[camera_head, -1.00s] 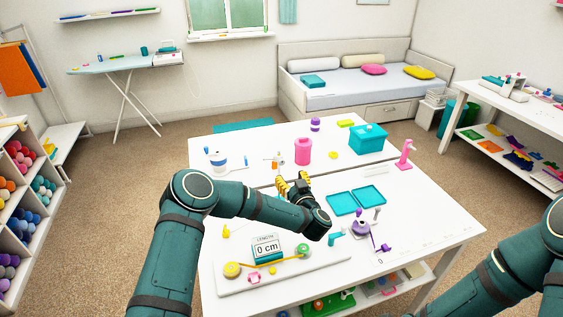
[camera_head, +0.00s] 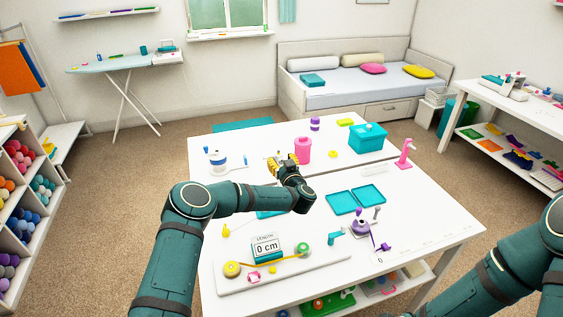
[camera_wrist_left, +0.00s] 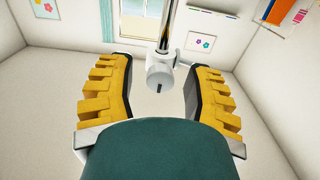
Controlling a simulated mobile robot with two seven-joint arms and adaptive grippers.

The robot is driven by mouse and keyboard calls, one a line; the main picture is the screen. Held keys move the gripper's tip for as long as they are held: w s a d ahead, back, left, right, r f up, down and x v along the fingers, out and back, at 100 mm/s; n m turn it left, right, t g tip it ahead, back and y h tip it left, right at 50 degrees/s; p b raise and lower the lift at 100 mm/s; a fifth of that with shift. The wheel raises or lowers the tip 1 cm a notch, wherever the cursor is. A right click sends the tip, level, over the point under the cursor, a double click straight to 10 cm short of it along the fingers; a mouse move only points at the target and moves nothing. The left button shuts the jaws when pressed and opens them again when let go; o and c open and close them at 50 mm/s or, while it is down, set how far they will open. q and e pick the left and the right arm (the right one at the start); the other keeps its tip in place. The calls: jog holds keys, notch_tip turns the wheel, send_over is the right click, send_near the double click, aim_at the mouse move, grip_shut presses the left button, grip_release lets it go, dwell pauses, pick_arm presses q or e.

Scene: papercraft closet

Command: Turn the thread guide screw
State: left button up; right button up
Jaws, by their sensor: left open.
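In the left wrist view a white rounded piece (camera_wrist_left: 160,76) with a dark slot in its face sits at the lower end of a shiny metal rod (camera_wrist_left: 168,25). It may be the thread guide screw. It shows between the two yellow ribbed fingers of my left gripper (camera_wrist_left: 160,100), with clear gaps on both sides. In the head view my left gripper (camera_head: 283,161) is over the far part of the white table, just left of a pink cylinder (camera_head: 303,150). It hides what stands behind it there. My right gripper is outside the frames.
On the table (camera_head: 430,205) are a teal box (camera_head: 368,140), teal trays (camera_head: 356,200), a pink stand (camera_head: 405,153), a purple device (camera_head: 362,228) and a white spool-like item (camera_head: 217,160). A "0 cm" length gauge (camera_head: 266,247) is at the front left.

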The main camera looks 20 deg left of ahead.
pick_arm(q)
grip_shut()
jog(key=shift+r, duration=0.1)
